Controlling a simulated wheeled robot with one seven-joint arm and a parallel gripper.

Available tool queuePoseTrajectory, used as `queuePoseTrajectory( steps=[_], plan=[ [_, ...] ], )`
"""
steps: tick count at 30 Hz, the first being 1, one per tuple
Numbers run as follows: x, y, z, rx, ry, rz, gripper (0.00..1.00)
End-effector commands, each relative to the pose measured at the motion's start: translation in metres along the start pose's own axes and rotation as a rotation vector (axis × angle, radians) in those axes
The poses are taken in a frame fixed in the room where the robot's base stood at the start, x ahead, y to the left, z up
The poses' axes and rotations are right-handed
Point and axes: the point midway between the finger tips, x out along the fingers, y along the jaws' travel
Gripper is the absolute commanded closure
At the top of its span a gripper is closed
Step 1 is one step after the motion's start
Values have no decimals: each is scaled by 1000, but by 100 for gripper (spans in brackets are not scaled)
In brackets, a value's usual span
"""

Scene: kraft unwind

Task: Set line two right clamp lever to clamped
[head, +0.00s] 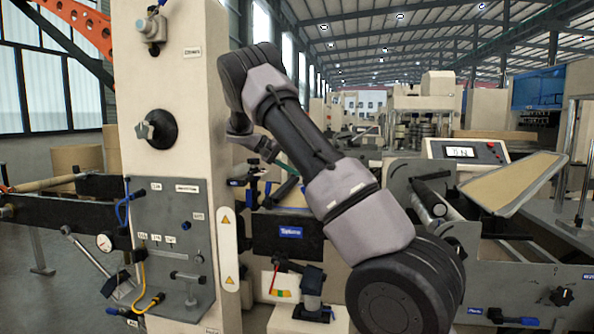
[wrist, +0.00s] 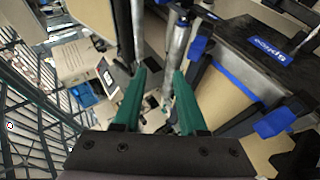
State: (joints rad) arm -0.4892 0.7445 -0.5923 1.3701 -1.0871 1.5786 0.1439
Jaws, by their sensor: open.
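My gripper (wrist: 159,72) has two green fingers that stand apart with nothing between them in the wrist view. In the head view the gripper (head: 284,168) is small, partly hidden by my own arm, above a dark splice unit (head: 300,238) with a blue label. In the wrist view this dark unit (wrist: 262,22) lies to the right of the fingers. A blue-ended part (wrist: 196,48) and a lower blue part (wrist: 275,123) sit beside it, apart from the fingers. I cannot tell which part is the line two right clamp lever, or its setting.
A beige column (head: 170,80) with a black knob (head: 157,129) and a grey panel (head: 165,225) stands left of my arm. A machine with a display (head: 460,152) and a tilted plate (head: 510,183) stands at the right. Metal posts (wrist: 178,45) rise close ahead of the fingers.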

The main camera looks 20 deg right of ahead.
Motion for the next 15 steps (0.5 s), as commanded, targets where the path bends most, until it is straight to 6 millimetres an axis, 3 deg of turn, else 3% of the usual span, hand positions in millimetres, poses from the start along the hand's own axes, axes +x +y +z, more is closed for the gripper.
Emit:
queuePoseTrajectory(
  steps=[1, 2, 3, 8, 15],
  plan=[
    [0, 2, 1, 2, -3, -9, 83],
    [1, 4, 3, 2, -7, -19, 95],
    [2, 8, 6, 4, -14, -39, 100],
    [6, 33, 35, 15, -68, -213, 100],
    [-12, 72, 105, 42, -107, -566, 100]
  ],
)
